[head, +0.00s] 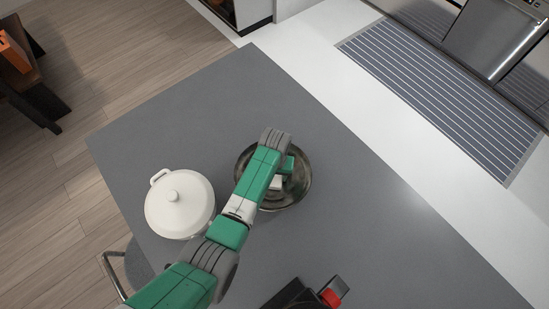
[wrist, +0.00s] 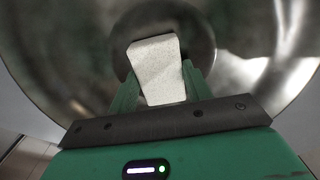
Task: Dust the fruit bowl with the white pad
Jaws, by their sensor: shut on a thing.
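The fruit bowl (head: 302,185) is a shiny metal bowl on the grey counter, partly covered by my arm in the head view. Its curved inside wall (wrist: 255,45) fills most of the wrist view. My gripper (wrist: 158,88) is over the bowl and points down into it, its green fingers shut on the white pad (wrist: 157,66). The pad is a pale speckled block and also shows in the head view (head: 276,183), within the bowl's outline. I cannot tell whether the pad touches the bowl.
A white lidded pot (head: 180,212) stands on the counter left of the bowl. A black and red object (head: 322,295) lies at the front edge of the view. The grey counter (head: 370,220) is clear to the right of the bowl. A chair (head: 118,272) stands at the lower left.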

